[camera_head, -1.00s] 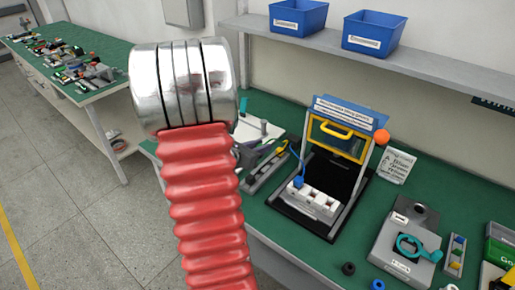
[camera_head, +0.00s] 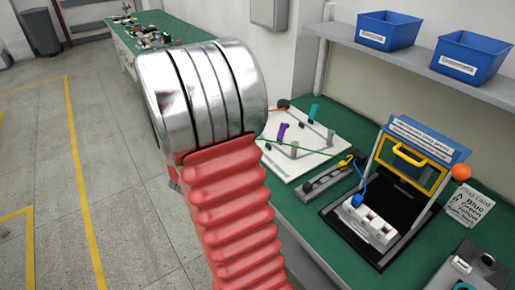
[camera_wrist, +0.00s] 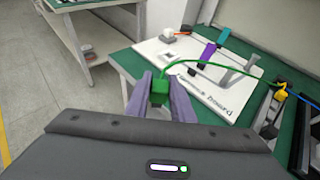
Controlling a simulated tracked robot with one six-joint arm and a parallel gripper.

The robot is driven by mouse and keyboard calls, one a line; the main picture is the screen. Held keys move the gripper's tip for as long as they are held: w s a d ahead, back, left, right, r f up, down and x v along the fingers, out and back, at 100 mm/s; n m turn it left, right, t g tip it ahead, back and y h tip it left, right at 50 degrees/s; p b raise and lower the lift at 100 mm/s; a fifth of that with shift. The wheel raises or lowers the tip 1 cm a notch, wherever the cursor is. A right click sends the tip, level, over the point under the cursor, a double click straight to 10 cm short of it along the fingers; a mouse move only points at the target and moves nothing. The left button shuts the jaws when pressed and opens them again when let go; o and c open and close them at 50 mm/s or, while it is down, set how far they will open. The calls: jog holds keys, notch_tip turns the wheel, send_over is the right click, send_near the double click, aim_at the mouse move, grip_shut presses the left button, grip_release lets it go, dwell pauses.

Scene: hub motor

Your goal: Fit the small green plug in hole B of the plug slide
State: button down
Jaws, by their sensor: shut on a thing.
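In the wrist view, the small green plug (camera_wrist: 159,90) is held between the two fingers of my gripper (camera_wrist: 160,98), in front of the white board's edge. A green cable (camera_wrist: 205,64) runs from it to the right over the board. My gripper is hidden behind my arm in the head view. A white block with holes, apparently the plug slide (camera_head: 371,226), sits in the black fixture (camera_head: 425,207) at the right. A blue plug (camera_head: 356,201) with a blue cable is at its left end. The hole letters are too small to read.
The white board (camera_head: 315,155) carries upright posts and purple and teal clips. A grey strip (camera_head: 327,179) with a yellow plug (camera_head: 346,161) lies between board and fixture. The fixture has a raised yellow-framed lid (camera_head: 408,160). Blue bins (camera_head: 388,30) stand on the shelf above.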

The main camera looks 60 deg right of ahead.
jog(key=w+a+n+t+y, duration=0.25)
jog(key=w+a, duration=0.35)
jog(key=a, duration=0.3)
jog(key=w+a+n+t+y, duration=0.1)
jog(key=w+a+n+t, duration=0.2)
jog(key=w+a, duration=0.45)
jog(key=w+a+n+t+y, duration=0.1)
jog(key=a+n+t+y, duration=0.2)
jog(key=a, duration=2)
jog(key=shift+w+a+r+n+y, duration=0.3)
jog(key=shift+a+n+y, duration=0.1)
jog(key=shift+n+y, duration=0.75)
